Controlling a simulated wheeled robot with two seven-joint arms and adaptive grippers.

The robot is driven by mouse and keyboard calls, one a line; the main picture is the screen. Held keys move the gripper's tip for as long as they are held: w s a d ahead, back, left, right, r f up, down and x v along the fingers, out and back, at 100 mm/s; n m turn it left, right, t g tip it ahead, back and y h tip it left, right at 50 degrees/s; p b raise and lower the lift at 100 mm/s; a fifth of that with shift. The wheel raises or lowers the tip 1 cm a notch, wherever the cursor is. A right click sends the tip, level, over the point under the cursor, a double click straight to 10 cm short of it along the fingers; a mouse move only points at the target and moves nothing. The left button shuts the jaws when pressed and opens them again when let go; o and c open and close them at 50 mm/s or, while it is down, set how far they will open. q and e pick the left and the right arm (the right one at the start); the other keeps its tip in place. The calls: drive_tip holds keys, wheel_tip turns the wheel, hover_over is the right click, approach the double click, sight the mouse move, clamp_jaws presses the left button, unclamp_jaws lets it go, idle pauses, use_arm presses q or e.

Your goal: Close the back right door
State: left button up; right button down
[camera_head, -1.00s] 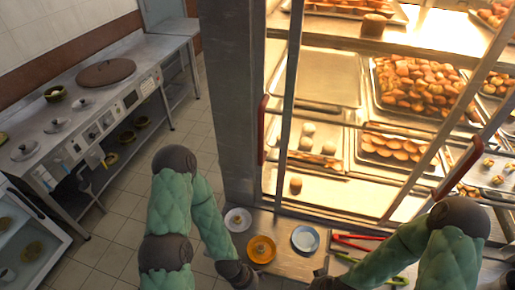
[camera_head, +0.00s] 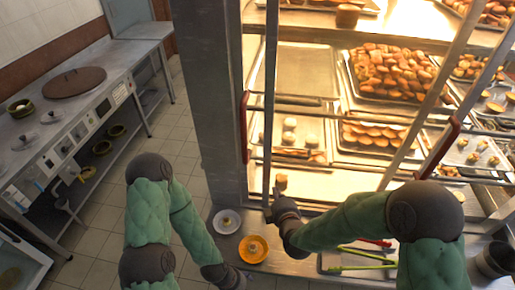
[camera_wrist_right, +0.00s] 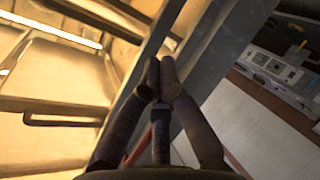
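The lit bakery case has glass doors in metal frames. One upright door frame (camera_head: 270,95) stands near the case's left post, with a red handle (camera_head: 245,125) beside it. Another slanted frame (camera_head: 432,95) is at the right, with a second red handle (camera_head: 438,148). I cannot tell which is the back right door. My right gripper (camera_head: 278,186) is at the lower end of the left upright frame; contact is unclear. In the right wrist view its fingertips (camera_wrist_right: 160,72) are together, seemingly empty, by a metal frame edge. My left gripper (camera_head: 228,280) is low, its fingers unclear.
Trays of pastries (camera_head: 390,75) fill the case. On the counter below are a white plate (camera_head: 227,221), an orange plate (camera_head: 253,249) and green tongs (camera_head: 365,255). A steel cooking counter (camera_head: 75,115) stands at the left, with tiled floor between.

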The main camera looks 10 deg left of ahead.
drive_tip(key=a+r+n+t+y, duration=0.1)
drive_tip(key=a+r+n+t, duration=0.35)
drive_tip(key=r, duration=0.75)
drive_tip(key=shift+n+g, duration=0.35)
drive_tip(key=shift+f+b+x, duration=0.2)
drive_tip(key=shift+b+x, duration=1.1)
drive_tip(key=shift+x, duration=3.7)
drive_tip(key=shift+a, duration=0.1)
